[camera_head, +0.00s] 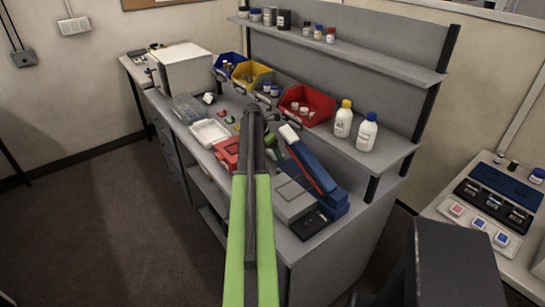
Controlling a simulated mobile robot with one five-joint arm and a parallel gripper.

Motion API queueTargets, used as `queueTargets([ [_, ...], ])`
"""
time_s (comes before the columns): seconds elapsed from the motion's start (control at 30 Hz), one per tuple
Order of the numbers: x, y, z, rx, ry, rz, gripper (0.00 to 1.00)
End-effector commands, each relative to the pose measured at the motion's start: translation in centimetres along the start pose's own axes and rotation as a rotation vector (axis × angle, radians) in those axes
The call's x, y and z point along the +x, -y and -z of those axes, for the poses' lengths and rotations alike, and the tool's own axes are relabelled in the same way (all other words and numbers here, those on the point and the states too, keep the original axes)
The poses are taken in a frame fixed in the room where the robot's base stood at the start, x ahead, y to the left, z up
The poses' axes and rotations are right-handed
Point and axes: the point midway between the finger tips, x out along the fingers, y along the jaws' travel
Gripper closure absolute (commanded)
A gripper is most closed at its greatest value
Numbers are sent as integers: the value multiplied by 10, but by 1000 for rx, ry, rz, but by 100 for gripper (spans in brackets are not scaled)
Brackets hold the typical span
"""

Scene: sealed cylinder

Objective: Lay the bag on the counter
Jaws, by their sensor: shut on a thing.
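My gripper (257,112) is at the far end of my green and dark arm, in front of the counter's bins as seen here. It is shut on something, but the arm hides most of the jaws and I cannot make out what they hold. I cannot pick out the bag for certain in this view. The grey counter (318,252) runs from the back left to the front right, with many items on it.
A red case (227,152), a white tray (209,133), a grey device (293,200) and a blue device (312,165) crowd the counter. Yellow (254,74) and red bins (308,103) and white bottles (343,119) stand behind. A side table (431,210) is at right.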

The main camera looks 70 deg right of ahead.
Motion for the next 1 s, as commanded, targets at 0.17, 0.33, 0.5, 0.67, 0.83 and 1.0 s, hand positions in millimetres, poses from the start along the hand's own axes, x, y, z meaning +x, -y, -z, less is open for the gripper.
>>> queueTargets([
  [0.17, -2, 0, 0, 0, 0, 0, 66],
  [0.33, 2, 0, 1, -1, 0, 0, 16],
  [0.5, 1, 0, 1, -1, 0, 0, 0],
  [0.67, 1, 0, 1, -1, 0, 0, 0],
  [0.83, -7, 0, -1, -1, 0, -1, 0],
  [1.0, -35, 0, -2, -3, 0, -1, 0],
])
